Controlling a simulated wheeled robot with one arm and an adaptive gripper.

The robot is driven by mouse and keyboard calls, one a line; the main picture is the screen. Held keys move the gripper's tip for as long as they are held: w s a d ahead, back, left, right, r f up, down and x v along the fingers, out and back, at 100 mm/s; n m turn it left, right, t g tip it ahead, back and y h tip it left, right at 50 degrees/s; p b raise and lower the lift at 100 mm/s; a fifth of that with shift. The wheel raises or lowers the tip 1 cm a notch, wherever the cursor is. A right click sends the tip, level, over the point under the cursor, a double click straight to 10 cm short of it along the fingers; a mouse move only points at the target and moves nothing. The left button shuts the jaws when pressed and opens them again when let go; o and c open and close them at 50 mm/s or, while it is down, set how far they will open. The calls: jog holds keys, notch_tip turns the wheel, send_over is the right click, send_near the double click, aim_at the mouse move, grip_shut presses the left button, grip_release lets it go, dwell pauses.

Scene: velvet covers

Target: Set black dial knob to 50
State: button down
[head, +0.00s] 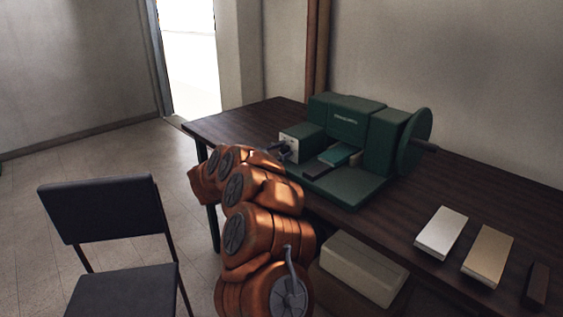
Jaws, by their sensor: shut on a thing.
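A green machine (355,140) stands on the dark wooden table, with a large green handwheel (414,142) on its right side. A pale panel (301,137) is on the left end of the machine. My gripper (288,148) is at this panel, shut on what appears to be the black dial knob. The knob is small here and hidden by the gripper, so its setting and scale marks cannot be read. My copper-coloured arm reaches up to the panel from the front.
The dark table (390,225) runs to the right and carries a white block (441,232), a tan block (487,254) and a dark brown block (536,286). A pale box (358,268) sits below. A dark chair (100,210) stands at the left, with open floor behind it.

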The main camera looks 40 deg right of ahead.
jog(key=m+b, duration=0.3)
jog(key=b, duration=0.1)
jog(key=shift+f+m+b, duration=0.3)
jog(key=shift+f+m, duration=0.05)
jog(key=shift+m, duration=0.05)
jog(key=m+b, duration=0.4)
jog(key=b, duration=0.2)
jog(key=shift+f+m, duration=0.1)
jog(key=shift+m, duration=0.2)
jog(key=m+b, duration=0.3)
jog(key=b, duration=0.1)
jog(key=shift+m, duration=0.3)
jog(key=m+b, duration=0.3)
jog(key=b, duration=0.1)
jog(key=shift+m+b, duration=0.3)
jog(key=m+b, duration=0.5)
jog(key=m, duration=0.1)
jog(key=shift+b, duration=0.35)
jog(key=m+b, duration=0.1)
jog(key=m, duration=0.3)
jog(key=shift+r+m+b, duration=0.2)
jog(key=shift+m+b, duration=0.2)
jog(key=shift+w+r+m+b, duration=0.1)
jog(key=shift+m+b, duration=0.35)
jog(key=shift+m, duration=1.35)
